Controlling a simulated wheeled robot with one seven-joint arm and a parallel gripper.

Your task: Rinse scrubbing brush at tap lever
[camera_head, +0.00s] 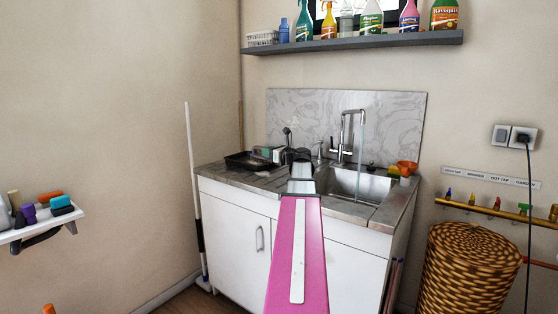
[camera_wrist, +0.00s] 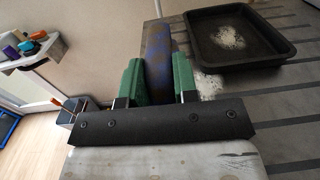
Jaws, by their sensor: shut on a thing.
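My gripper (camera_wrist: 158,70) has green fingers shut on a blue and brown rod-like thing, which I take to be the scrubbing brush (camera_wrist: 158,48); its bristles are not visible. In the head view my gripper (camera_head: 300,160) is over the counter just left of the sink basin (camera_head: 345,184), and the brush cannot be made out there. The chrome tap (camera_head: 343,130) stands behind the basin. A thin pale stream, seemingly water, falls from its spout. The tap lever is too small to make out clearly.
A shelf (camera_head: 370,41) with bottles hangs above. A wicker basket (camera_head: 462,270) stands right.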

